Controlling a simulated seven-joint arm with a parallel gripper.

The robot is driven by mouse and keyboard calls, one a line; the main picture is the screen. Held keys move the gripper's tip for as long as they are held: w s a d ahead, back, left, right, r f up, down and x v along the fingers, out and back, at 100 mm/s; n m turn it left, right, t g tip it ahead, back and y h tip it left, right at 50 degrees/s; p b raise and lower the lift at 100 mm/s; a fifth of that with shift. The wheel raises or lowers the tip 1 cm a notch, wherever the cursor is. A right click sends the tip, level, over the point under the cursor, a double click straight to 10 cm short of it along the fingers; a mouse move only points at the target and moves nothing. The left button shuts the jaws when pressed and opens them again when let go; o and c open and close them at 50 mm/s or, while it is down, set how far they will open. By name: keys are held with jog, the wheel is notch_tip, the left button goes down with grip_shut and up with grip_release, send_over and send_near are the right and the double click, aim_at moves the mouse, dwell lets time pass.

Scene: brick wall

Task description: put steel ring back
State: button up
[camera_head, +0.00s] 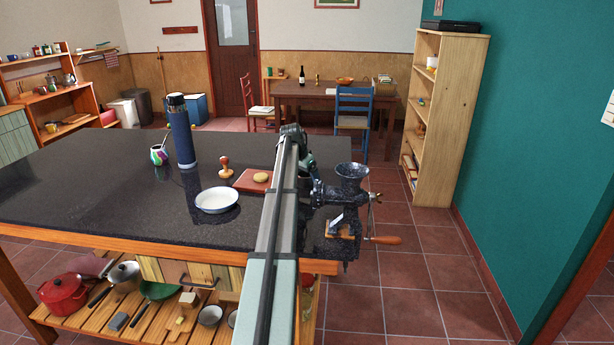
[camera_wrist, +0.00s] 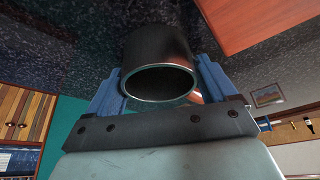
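The steel ring (camera_wrist: 158,47) is a dark, short metal cylinder with a shiny rim; its open end faces the wrist camera. My gripper (camera_wrist: 160,66) has its two blue fingers pressed on either side of it. In the head view my arm hides the gripper and the ring. A dark speckled meat grinder (camera_head: 345,215) with a wooden-handled crank stands at the right edge of the counter. My arm covers part of its left side, so I cannot see its mouth clearly.
On the dark countertop (camera_head: 100,185) are a white bowl (camera_head: 217,200), a red-brown board (camera_head: 251,184), a wooden-handled stamp (camera_head: 225,170), a tall blue flask (camera_head: 180,135) and a patterned cup (camera_head: 158,155). The counter's left part is clear.

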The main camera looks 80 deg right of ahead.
jog(key=shift+o, duration=1.2)
jog(key=shift+r, duration=0.1)
jog(key=v, duration=1.2)
jog(key=shift+d+r, duration=0.1)
